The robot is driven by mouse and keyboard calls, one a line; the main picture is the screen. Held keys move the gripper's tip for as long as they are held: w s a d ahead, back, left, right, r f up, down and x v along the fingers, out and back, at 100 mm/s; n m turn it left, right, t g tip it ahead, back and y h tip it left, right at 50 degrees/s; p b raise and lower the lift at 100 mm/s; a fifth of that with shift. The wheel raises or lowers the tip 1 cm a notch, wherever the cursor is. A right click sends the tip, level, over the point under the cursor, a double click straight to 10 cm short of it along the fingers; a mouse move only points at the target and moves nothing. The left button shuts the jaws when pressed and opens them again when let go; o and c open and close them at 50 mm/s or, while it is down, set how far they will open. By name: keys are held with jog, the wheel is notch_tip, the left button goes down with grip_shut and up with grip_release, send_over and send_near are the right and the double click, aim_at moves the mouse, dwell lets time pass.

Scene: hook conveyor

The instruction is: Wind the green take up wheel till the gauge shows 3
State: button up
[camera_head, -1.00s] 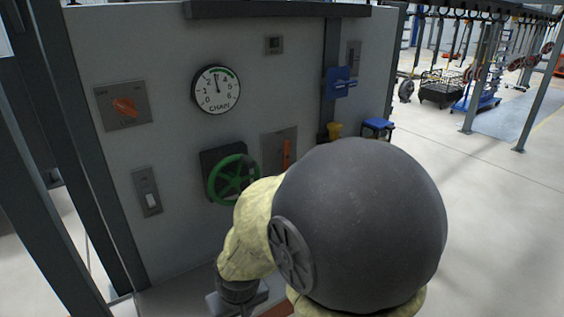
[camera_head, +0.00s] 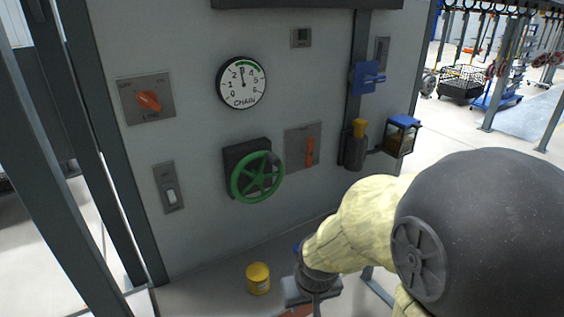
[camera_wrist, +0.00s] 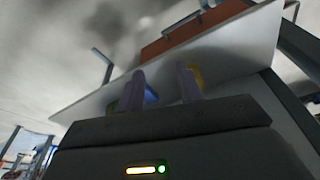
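The green take up wheel (camera_head: 257,177) is on a dark square mount on the grey panel, and nothing touches it. The round white gauge (camera_head: 242,83), marked CHAIN, is above it. Its needle points nearly straight up, between the 2 and the 4; the 3 itself is not clearly legible. My gripper is low and right of the wheel in the head view, clear of it, its fingers not plainly visible there. In the wrist view my gripper (camera_wrist: 161,82) has its two fingers apart with nothing held between them.
An orange rotary switch (camera_head: 149,100), a rocker switch (camera_head: 171,194) and an orange lever (camera_head: 310,151) flank the wheel. A yellow tin (camera_head: 258,278) stands on the shelf below. A blue-topped lantern-like box (camera_head: 402,136) and a yellow-topped holder (camera_head: 358,145) are at right.

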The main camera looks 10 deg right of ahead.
jog(key=shift+o, duration=0.5)
jog(key=w+d+r+t+b, duration=0.1)
jog(key=w+d+r+t, duration=0.3)
jog(key=w, duration=0.2)
jog(key=w+d+r+t, duration=0.3)
jog(key=w+t, duration=0.2)
jog(key=w, duration=0.1)
notch_tip(320, 180, up, 11)
jog(key=a+n+t+y, duration=0.1)
jog(key=n+t+y, duration=0.1)
jog(key=t+y, duration=0.3)
jog(key=shift+a+f+n+t+y+b, duration=0.15)
jog(key=shift+a+n+t+y+b, duration=0.15)
jog(key=shift+n+b, duration=0.15)
jog(key=shift+w, duration=0.15)
